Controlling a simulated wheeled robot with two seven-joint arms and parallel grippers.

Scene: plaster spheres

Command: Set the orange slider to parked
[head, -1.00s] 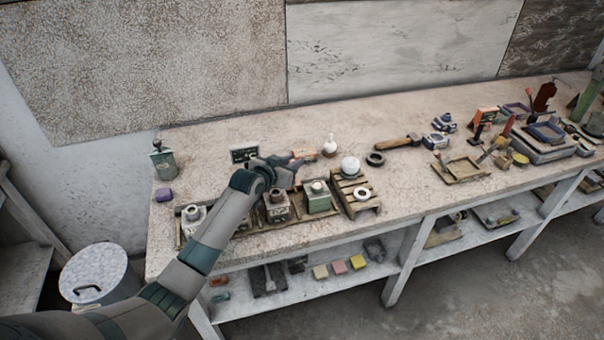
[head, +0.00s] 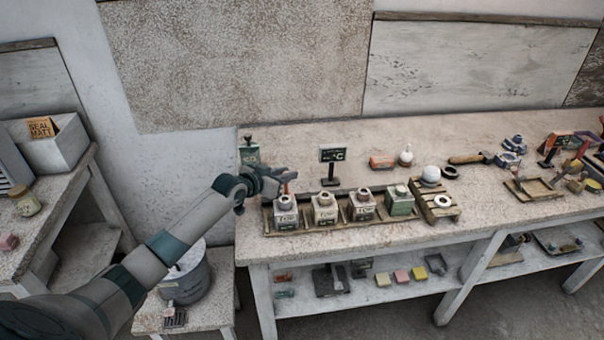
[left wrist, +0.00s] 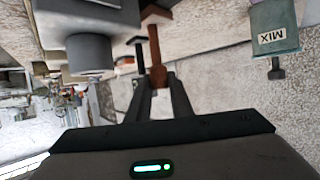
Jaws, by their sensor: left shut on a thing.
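My left gripper (head: 287,176) is at the left end of the bench, behind the left jar of the tray. In the left wrist view its two fingers (left wrist: 160,82) are closed around the lower end of a brown-orange stick-like piece (left wrist: 154,45), which appears to be the orange slider. A small bit of orange (head: 287,187) shows just below the gripper in the head view. The slider's track and any parked mark are hidden or too small to make out. A small dark display (head: 333,155) on a post stands right of the gripper; its green text is unreadable. My right gripper is not in view.
Several jars, including a pale one (head: 324,210), stand in a wooden tray in front. Bench between is partly clear.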

